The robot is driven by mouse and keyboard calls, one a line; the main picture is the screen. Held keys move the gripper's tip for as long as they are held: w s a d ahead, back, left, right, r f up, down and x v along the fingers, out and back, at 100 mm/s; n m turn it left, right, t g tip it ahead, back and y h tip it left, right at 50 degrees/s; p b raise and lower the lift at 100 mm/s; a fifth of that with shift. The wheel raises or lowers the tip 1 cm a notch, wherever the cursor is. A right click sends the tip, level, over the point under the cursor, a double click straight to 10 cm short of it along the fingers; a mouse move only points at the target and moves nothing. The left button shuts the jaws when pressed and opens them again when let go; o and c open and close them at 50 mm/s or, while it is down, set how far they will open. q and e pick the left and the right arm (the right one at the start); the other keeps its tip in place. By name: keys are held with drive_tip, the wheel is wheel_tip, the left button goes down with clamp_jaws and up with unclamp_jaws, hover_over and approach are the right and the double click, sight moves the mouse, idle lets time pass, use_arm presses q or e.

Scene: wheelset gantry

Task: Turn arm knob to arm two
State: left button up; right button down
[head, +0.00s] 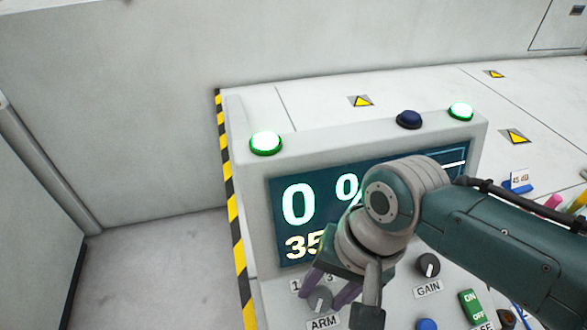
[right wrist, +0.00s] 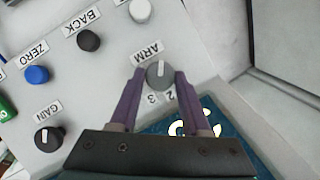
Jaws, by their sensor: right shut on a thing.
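The grey ARM knob (right wrist: 159,75) sits on the console panel, with its ARM label above it in the right wrist view. The numbers 2 and 3 show below it there; a white pointer line is on its face. In the head view the knob (head: 319,300) is partly covered by my gripper. My right gripper (right wrist: 160,77) has its purple fingers on both sides of the knob, shut on it. In the head view the right gripper (head: 325,296) reaches down from the right. My left gripper is not in view.
The console display (head: 297,205) shows 0 % and part of a second number, partly hidden by my arm. A GAIN knob (head: 428,265), a green ON/OFF switch (head: 472,308) and a blue ZERO button (right wrist: 37,74) are nearby. Green lamps (head: 266,142) sit on top.

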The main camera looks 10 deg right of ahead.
drive_tip(key=shift+d+m+t+y+p, duration=0.1)
drive_tip(key=shift+m+t+y+p, duration=0.3)
drive_tip(key=shift+m, duration=0.5)
drive_tip(key=shift+c, duration=1.8)
unclamp_jaws()
drive_tip(key=p+v, duration=0.4)
drive_tip(key=v, duration=0.6)
